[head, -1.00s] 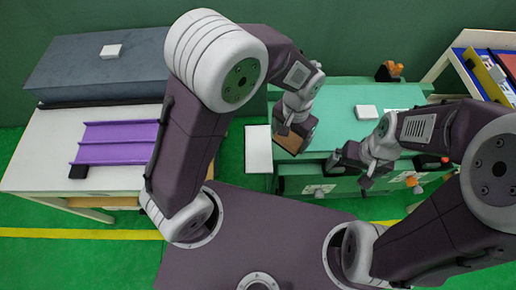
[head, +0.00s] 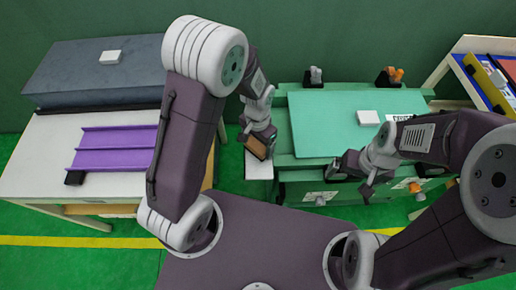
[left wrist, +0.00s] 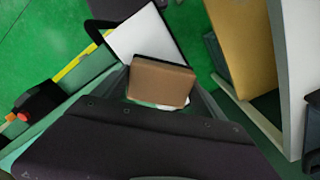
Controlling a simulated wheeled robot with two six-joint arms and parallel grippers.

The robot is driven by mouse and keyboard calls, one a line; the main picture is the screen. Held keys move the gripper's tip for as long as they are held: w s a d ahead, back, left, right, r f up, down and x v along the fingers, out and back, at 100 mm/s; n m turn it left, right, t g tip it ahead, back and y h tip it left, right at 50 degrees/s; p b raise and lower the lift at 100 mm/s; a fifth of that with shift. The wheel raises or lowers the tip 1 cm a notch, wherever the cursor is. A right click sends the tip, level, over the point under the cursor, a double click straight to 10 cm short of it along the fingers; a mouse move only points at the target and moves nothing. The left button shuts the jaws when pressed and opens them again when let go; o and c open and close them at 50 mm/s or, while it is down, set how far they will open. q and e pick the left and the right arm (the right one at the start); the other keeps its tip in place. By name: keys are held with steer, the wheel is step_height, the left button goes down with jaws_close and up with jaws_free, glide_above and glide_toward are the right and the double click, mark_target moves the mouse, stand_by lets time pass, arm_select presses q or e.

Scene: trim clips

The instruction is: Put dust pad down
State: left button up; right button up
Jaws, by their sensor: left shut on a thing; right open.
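The brown dust pad (head: 256,147) is held in my left gripper (head: 260,142), which is shut on it. In the head view the pad is tilted and hangs over a white ledge (head: 258,168) at the left end of the green bench. In the left wrist view the pad (left wrist: 160,82) overlaps the white ledge (left wrist: 150,36); I cannot tell whether they touch. My right gripper (head: 350,178) is open and empty at the front of the green bench.
The green bench (head: 320,125) bears a white block (head: 368,117), with a grey clip (head: 315,75) and orange clips (head: 390,76) behind. A table at left has a purple tray (head: 115,150) and a dark grey block (head: 95,80). A coloured rack (head: 490,80) stands at right.

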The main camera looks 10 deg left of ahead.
mark_target(258, 149)
arm_select(q)
step_height(258, 149, down, 3)
steer(key=shift+f, duration=0.1)
